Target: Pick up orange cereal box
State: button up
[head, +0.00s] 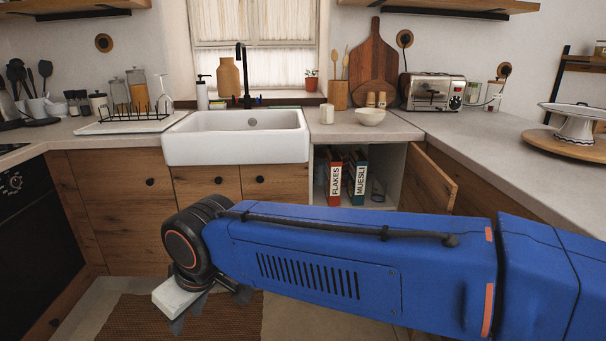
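The orange-red cereal box labelled FLAKES (335,180) stands upright in an open cupboard under the counter, right of the sink. A dark teal box labelled MUESLI (357,180) stands close beside it on the right. My gripper (207,300) hangs at the lower left, in front of the drawers and over the rug, well apart from the boxes. My wrist hides most of it, so whether its fingers are open or shut cannot be seen.
The cupboard (398,165) has its wooden door (428,182) swung open on the right side. A clear glass item (377,190) stands right of the boxes. The white sink (236,137) juts out at the left. A brown rug (135,318) lies on the floor.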

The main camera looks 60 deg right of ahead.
aim_at(335, 162)
jog(key=i+j+z, duration=0.1)
jog(key=i+z, duration=0.3)
jog(key=i, duration=0.15)
jog(key=i+j+z, duration=0.4)
jog(key=i, duration=0.15)
jog(key=l+z, duration=0.1)
jog(key=z, duration=1.65)
